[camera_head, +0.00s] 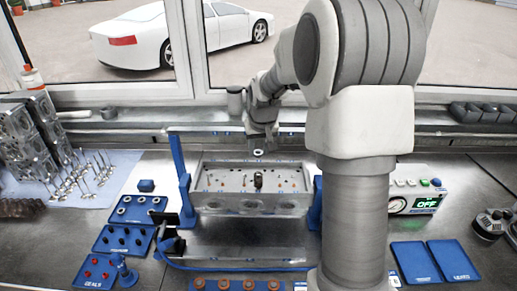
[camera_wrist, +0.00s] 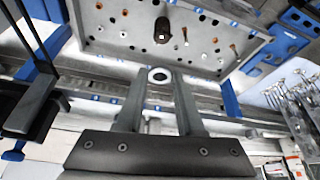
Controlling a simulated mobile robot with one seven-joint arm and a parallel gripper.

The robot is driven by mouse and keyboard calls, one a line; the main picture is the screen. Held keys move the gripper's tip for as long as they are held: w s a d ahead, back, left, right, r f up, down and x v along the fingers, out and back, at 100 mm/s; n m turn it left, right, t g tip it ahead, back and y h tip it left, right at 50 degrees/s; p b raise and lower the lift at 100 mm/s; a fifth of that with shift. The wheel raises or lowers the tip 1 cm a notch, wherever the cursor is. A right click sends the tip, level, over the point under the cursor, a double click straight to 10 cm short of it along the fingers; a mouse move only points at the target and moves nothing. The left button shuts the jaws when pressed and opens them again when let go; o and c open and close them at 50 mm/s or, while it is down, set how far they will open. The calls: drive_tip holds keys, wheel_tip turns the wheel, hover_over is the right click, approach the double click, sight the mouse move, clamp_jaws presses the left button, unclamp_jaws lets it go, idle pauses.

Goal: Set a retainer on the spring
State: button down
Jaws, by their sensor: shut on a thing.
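A pale ring-shaped retainer (camera_wrist: 159,75) is between the two fingertips of my gripper (camera_wrist: 160,79) in the wrist view. My gripper (camera_head: 260,142) is shut on it. In the head view the retainer (camera_head: 258,152) shows as a small light ring below the fingers, above the back edge of the cylinder head. A dark spring (camera_head: 258,181) stands upright near the middle of the cylinder head (camera_head: 232,201). It also shows in the wrist view (camera_wrist: 162,31). The retainer is apart from the spring, behind it in the head view.
Blue stand posts (camera_head: 185,185) flank the cylinder head. Blue trays (camera_head: 122,237) with small parts lie at left, near loose valves (camera_head: 90,175). A gauge box (camera_head: 413,203) and two empty-looking blue trays (camera_head: 414,262) are at right. A window ledge runs behind.

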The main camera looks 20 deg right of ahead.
drive_tip(key=shift+f+b, duration=1.8)
drive_tip(key=shift+f, duration=1.1)
drive_tip(key=shift+f+b, duration=0.75)
drive_tip(key=shift+f, duration=0.15)
drive_tip(key=shift+c, duration=2.2)
unclamp_jaws()
drive_tip(key=shift+r, duration=0.1)
drive_tip(key=v, duration=1.8)
drive_tip(key=s+a+f, duration=0.1)
drive_tip(key=s+a, duration=0.2)
drive_tip(key=s, duration=0.5)
drive_tip(key=s+a+f+n, duration=0.1)
drive_tip(key=s+a+f, duration=0.1)
drive_tip(key=s, duration=0.5)
drive_tip(key=s+a+f+n+t, duration=0.1)
drive_tip(key=s+a, duration=0.4)
drive_tip(key=s, duration=0.3)
drive_tip(key=shift+s+f+y+b, duration=0.4)
